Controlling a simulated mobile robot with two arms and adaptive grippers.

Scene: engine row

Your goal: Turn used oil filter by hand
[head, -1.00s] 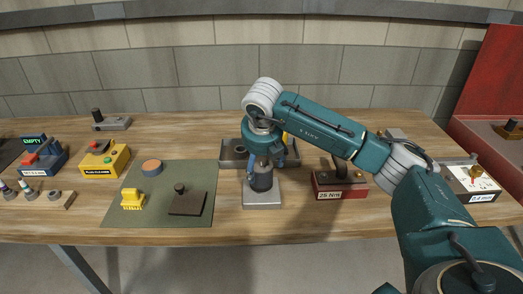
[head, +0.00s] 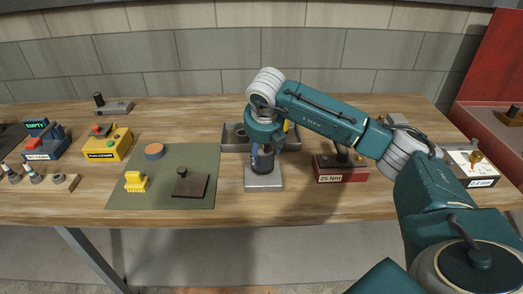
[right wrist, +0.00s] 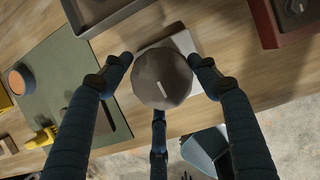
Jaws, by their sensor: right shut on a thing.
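The used oil filter (head: 264,166) is a dark, short cylinder standing upright on a light grey block (head: 264,184) near the middle of the bench. In the right wrist view its round grey-brown top (right wrist: 161,79) carries a short pale mark. My right gripper (head: 263,160) comes down on it from above, and its blue fingers (right wrist: 160,85) are shut around the filter's sides. The fingers hide part of the filter in the head view. My left gripper is not in view.
A grey tray (head: 232,147) lies behind the filter. A red box labelled 25 Nm (head: 341,176) stands to the right. Bare wood lies between mat and block.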

